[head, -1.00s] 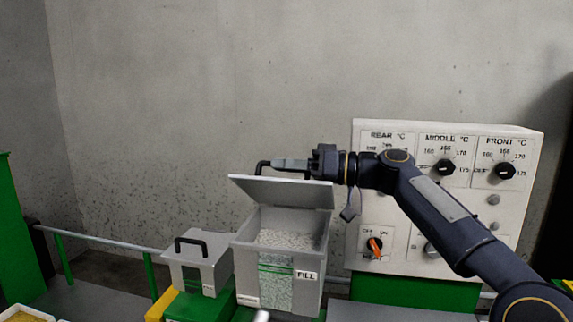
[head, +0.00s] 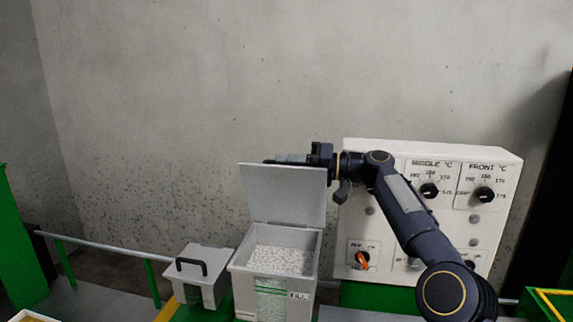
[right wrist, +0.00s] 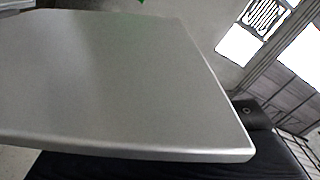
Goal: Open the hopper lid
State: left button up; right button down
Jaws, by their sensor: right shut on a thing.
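The grey hopper (head: 241,278) stands in the middle of the head view, with pale pellets (head: 281,260) inside. Its lid (head: 284,194) is hinged up at the back and stands nearly upright, so the mouth is uncovered. My right gripper (head: 290,158) is at the lid's top edge, partly behind it, shut on the lid's dark handle, which is mostly hidden by the lid. In the right wrist view the lid's flat grey face (right wrist: 120,80) fills much of the picture. My left gripper is not in view.
A smaller grey box (head: 205,285) with a black handle (head: 191,265) stands left of the hopper. A white control panel (head: 480,237) with several knobs is close to the right, behind my right arm. A concrete wall (head: 180,110) rises behind.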

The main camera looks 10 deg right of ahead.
jog(key=shift+w+d, duration=0.1)
jog(key=shift+w, duration=0.25)
jog(key=c, duration=1.5)
grip_release()
jog(key=shift+f, duration=0.1)
jog(key=shift+b+v, duration=0.85)
jog(key=shift+v, duration=3.1)
